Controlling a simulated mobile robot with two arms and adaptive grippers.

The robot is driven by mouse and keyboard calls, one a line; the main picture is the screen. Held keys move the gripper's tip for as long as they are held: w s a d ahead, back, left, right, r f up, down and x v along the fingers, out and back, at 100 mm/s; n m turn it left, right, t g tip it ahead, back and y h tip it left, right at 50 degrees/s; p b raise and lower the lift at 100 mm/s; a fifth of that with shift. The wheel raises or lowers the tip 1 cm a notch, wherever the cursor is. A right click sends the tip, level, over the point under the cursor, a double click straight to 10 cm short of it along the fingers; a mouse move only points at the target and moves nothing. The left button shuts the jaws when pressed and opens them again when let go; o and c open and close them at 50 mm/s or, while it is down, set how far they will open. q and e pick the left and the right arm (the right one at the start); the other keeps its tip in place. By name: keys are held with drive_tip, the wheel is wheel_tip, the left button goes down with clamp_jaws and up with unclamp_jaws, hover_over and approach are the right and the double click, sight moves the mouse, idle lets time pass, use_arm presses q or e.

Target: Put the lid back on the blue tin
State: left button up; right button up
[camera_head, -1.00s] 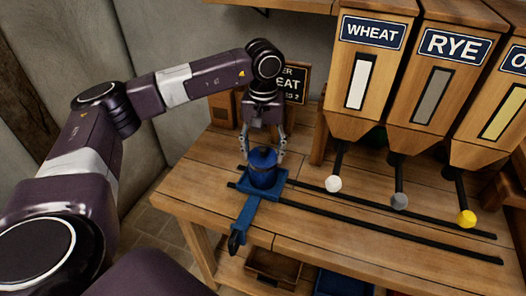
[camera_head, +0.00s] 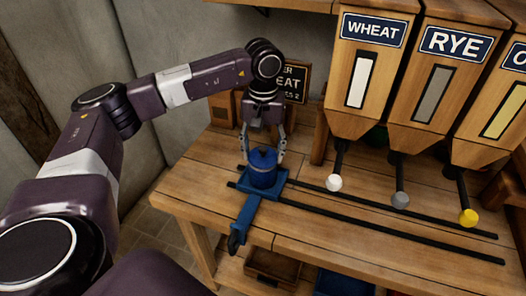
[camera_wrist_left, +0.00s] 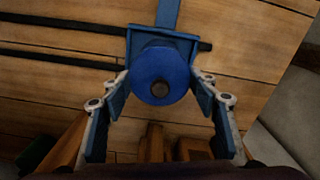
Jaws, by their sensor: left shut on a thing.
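The blue tin (camera_head: 263,177) stands upright in a blue square holder (camera_head: 280,183) on two dark rails. A blue lid (camera_head: 262,156) with a small knob is on top of the tin. In the left wrist view the lid (camera_wrist_left: 152,62) shows as a round blue disc with a dark knob, covering the tin's opening. My left gripper (camera_head: 264,160) points down from above, its fingers shut on opposite sides of the lid. I cannot tell whether the lid is fully seated. My right gripper is not in view.
A blue handle (camera_head: 243,218) extends from the holder towards the table's front edge. Wheat (camera_head: 358,75) and rye (camera_head: 436,85) hoppers with knobbed levers stand to the right, above the rails. A dark sign (camera_head: 295,82) is partly hidden behind my wrist. The bench left of the holder is clear.

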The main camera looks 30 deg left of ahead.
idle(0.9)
use_arm(q)
drive_tip(key=o, duration=1.6)
drive_tip(key=shift+c, duration=0.2)
drive_tip(key=shift+r, duration=0.15)
drive_tip(key=shift+r+p, duration=2.15)
drive_tip(key=shift+r, duration=1.2)
drive_tip(key=shift+c, duration=0.2)
clamp_jaws()
drive_tip(key=shift+f, duration=0.2)
